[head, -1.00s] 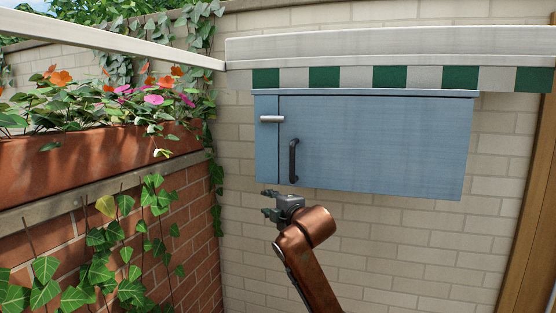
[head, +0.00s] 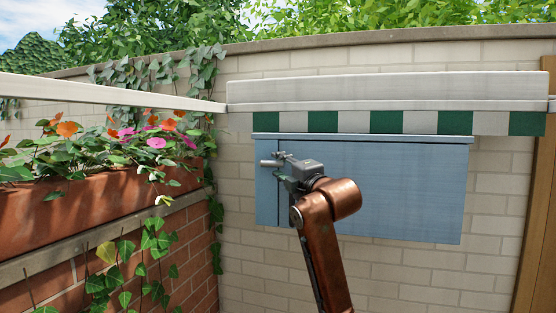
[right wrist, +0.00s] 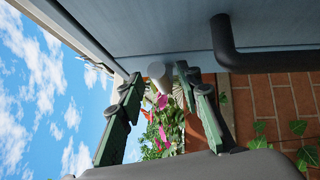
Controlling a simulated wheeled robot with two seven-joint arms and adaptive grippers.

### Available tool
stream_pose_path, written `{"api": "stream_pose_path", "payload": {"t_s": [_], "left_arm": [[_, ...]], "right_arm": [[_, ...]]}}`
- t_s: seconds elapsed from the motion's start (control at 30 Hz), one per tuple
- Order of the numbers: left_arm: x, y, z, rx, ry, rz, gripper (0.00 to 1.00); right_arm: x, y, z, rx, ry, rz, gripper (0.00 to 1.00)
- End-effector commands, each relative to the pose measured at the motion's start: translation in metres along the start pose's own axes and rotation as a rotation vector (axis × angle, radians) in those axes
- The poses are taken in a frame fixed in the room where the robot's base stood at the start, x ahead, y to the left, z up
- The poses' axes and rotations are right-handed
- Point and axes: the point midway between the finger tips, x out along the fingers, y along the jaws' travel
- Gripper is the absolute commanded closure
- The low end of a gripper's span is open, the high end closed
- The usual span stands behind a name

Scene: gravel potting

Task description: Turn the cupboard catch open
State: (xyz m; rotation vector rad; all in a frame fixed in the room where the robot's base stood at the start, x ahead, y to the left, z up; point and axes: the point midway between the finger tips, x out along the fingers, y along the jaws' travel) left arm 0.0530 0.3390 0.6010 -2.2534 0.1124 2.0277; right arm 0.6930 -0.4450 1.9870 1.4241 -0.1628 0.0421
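The blue cupboard (head: 400,190) hangs on the pale brick wall with its door shut. Its light metal catch (head: 267,163) lies level across the narrow left strip near the top. My right gripper (head: 281,161) is in front of the cupboard at the catch's right end. In the right wrist view the gripper's green-padded fingers (right wrist: 158,88) are open, with the catch's round end (right wrist: 158,71) between their tips; I cannot tell whether they touch it. The dark door handle (right wrist: 224,45) shows right of the fingers there; in the head view my gripper and arm hide it. My left gripper is not in view.
A striped green and white awning (head: 385,121) sticks out just above the cupboard. A terracotta planter (head: 60,215) with flowers stands on the brick wall at the left. A wooden post (head: 535,220) is at the right. The wall below the cupboard is clear.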

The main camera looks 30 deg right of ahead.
Motion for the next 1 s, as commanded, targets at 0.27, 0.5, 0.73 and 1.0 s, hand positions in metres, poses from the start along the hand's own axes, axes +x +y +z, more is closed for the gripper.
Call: {"api": "stream_pose_path", "payload": {"t_s": [0.27, 0.5, 0.73, 1.0], "left_arm": [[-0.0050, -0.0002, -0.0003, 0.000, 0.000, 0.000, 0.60], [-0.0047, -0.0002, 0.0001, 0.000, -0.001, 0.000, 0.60], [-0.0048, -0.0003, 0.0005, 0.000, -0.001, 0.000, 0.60], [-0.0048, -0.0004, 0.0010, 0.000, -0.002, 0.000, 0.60]], "right_arm": [[0.0099, -0.0011, -0.0003, -0.001, 0.000, 0.000, 0.68], [0.0097, -0.0012, -0.0005, -0.001, 0.000, 0.000, 0.75], [0.0094, -0.0011, -0.0002, -0.001, 0.000, 0.000, 0.91], [0.0093, -0.0011, 0.0000, -0.001, 0.000, -0.001, 1.00]]}}
